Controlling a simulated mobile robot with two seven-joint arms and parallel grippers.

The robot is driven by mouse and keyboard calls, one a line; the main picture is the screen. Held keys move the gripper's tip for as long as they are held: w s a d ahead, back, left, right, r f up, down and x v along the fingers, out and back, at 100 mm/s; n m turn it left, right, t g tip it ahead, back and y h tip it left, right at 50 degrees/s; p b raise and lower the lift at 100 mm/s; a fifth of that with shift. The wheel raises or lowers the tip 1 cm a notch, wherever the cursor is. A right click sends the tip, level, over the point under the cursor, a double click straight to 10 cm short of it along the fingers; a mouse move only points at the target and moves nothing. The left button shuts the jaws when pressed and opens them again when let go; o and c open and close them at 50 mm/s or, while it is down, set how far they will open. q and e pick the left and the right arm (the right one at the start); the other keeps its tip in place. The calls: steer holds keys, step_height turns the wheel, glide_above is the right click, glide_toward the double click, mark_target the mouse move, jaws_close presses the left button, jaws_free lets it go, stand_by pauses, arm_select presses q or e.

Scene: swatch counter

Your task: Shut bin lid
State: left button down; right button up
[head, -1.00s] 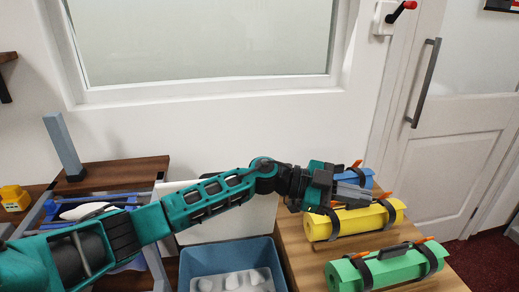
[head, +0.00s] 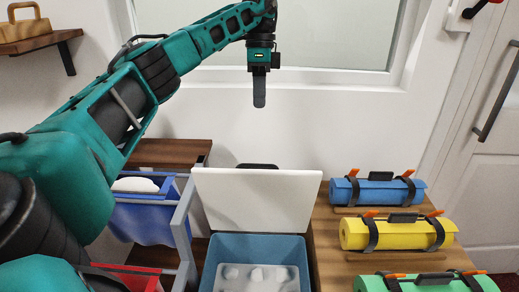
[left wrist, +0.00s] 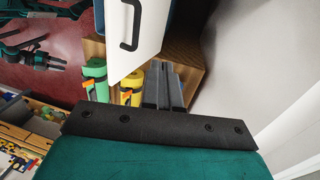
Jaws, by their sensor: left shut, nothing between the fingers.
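A blue bin (head: 240,250) stands in the middle of the head view with pale rounded items inside. Its white lid (head: 257,200) stands open, upright at the bin's back edge. The lid, with a dark handle (left wrist: 131,25), also shows in the left wrist view (left wrist: 148,38). My left gripper (head: 259,104) is shut and empty, pointing down in the air above and behind the lid, apart from it. Its fingers show in the left wrist view (left wrist: 163,85). My right gripper is not in view.
Rolled blue (head: 377,191), yellow (head: 395,234) and green (head: 425,284) mats with straps lie on the wooden counter (head: 328,262) right of the bin. A grey-framed rack with a blue fabric bin (head: 145,218) stands left. The window wall is behind.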

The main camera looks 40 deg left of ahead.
arm_select(q)
steer(key=s+d+f, duration=0.2)
steer(key=f, duration=0.3)
steer(key=s+d+f+b, duration=0.1)
steer(key=s+f, duration=0.1)
steer(key=f, duration=0.4)
steer(key=shift+d+f, duration=0.2)
steer(key=shift+d, duration=0.15)
